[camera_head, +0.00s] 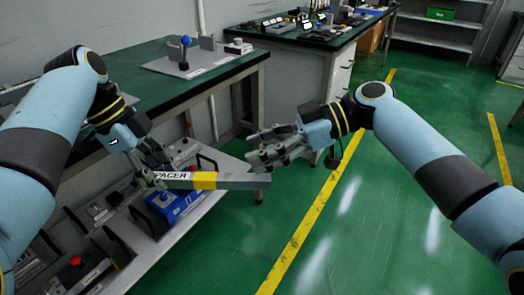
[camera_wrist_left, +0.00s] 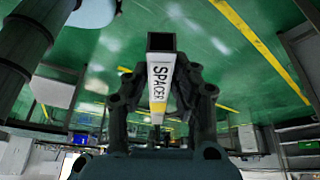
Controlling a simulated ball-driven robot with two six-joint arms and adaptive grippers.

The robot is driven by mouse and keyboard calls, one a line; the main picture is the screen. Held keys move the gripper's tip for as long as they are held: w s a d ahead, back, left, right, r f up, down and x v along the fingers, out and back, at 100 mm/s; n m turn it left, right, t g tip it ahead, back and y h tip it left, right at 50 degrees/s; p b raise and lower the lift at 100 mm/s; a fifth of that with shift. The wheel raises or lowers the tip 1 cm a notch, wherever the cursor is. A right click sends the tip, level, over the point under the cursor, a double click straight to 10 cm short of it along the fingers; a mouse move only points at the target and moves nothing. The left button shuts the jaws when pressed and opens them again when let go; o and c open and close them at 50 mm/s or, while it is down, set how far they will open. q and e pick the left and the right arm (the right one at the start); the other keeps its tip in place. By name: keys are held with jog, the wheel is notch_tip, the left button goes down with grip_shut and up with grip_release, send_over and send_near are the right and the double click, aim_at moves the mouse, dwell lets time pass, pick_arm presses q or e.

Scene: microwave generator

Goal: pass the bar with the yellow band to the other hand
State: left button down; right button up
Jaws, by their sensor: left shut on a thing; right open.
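The bar (camera_head: 235,181) is a grey square-section bar with a yellow band (camera_head: 204,180) and a white "SPACER" label. My left gripper (camera_head: 155,178) is shut on its left, labelled end and holds it roughly level in the air. In the left wrist view the bar (camera_wrist_left: 161,85) sits between the left fingers (camera_wrist_left: 160,98), its dark square end showing and the yellow band partly visible. My right gripper (camera_head: 258,160) is open and empty, just above the bar's right end. I cannot tell whether its fingertips touch the bar.
Behind the left arm is a green-topped bench (camera_head: 150,87) with a plate carrying a blue-knobbed lever (camera_head: 186,42). Below the bar a grey lower shelf (camera_head: 190,220) holds a blue device (camera_head: 176,204). The green floor (camera_head: 390,220) to the right is clear, with yellow lines.

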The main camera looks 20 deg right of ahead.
aim_at(206, 173)
jog(key=x, duration=1.2)
jog(key=shift+s+a+f, duration=0.1)
jog(key=shift+s+f, duration=0.05)
jog(key=shift+f, duration=0.3)
grip_shut()
pick_arm(q)
jog(key=c, duration=1)
grip_release()
